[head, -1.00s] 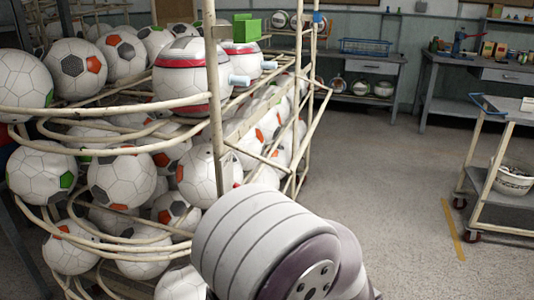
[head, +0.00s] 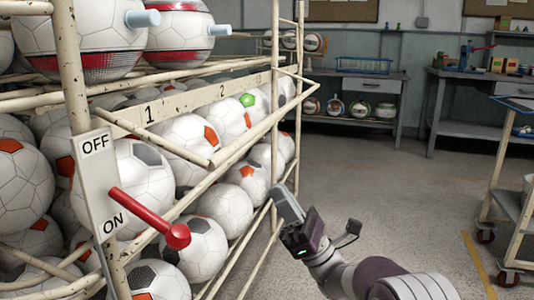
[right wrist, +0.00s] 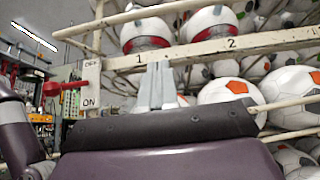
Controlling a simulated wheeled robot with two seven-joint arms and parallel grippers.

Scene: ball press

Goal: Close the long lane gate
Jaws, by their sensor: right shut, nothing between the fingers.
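A long cream bar (head: 262,126) stands out from the front of the ball rack in the head view, angled outward and apparently part of a lane gate. A shorter cream bar (head: 170,138) with a free end is near it, beside the lane numbers. I cannot tell for certain which is the long gate. My right gripper (head: 285,203) is shut and empty, in front of the rack's lower right part. In the right wrist view its grey fingers (right wrist: 157,85) are together, pointing towards the numbered rail (right wrist: 200,48). My left gripper is not in view.
A red lever (head: 150,215) on an OFF/ON plate (head: 100,180) is at the rack's near post. Soccer balls (head: 220,210) fill the lanes. A trolley (head: 508,200) stands at the right and workbenches (head: 365,85) at the back. The floor (head: 390,180) between is clear.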

